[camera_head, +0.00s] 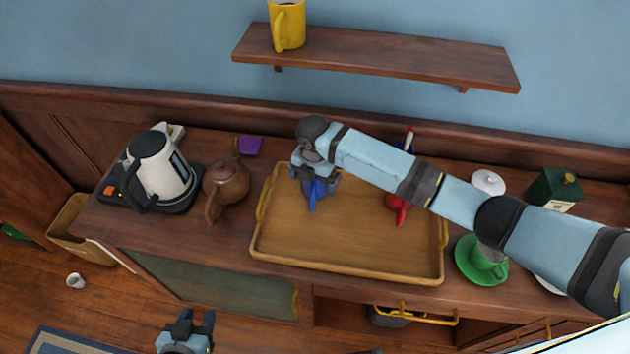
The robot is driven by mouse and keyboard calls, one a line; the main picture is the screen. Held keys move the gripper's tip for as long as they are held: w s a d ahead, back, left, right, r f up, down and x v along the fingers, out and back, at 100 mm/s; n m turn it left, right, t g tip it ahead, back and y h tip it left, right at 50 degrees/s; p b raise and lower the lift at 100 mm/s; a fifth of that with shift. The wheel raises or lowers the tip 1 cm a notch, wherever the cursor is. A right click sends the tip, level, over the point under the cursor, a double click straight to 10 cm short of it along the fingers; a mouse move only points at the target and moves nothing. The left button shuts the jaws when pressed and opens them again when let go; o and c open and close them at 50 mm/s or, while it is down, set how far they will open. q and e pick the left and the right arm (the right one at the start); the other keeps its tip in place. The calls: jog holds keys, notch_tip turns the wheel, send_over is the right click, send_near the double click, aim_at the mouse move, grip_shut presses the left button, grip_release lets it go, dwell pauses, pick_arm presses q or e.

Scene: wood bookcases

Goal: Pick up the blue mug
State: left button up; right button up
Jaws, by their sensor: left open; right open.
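The blue mug (313,193) stands on the wooden tray (350,268), near its left end. Only part of the mug shows, because my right gripper (316,177) is right over it and hides its top. The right gripper is open, and I cannot tell whether its fingers touch the mug. My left gripper (190,322) is open and empty at the bottom of the view, in front of the cabinet and far from the mug.
On the counter are a white kettle (157,170), a brown teapot (226,185), a green cup (487,262) and a dark green box (554,190). A red mug (397,207) stands on the tray, partly under my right arm. A yellow mug (288,25) sits on the wall shelf (375,58).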

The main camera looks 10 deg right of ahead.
jog(key=c, duration=1.1)
jog(key=shift+r, duration=0.1)
jog(key=shift+r, duration=0.1)
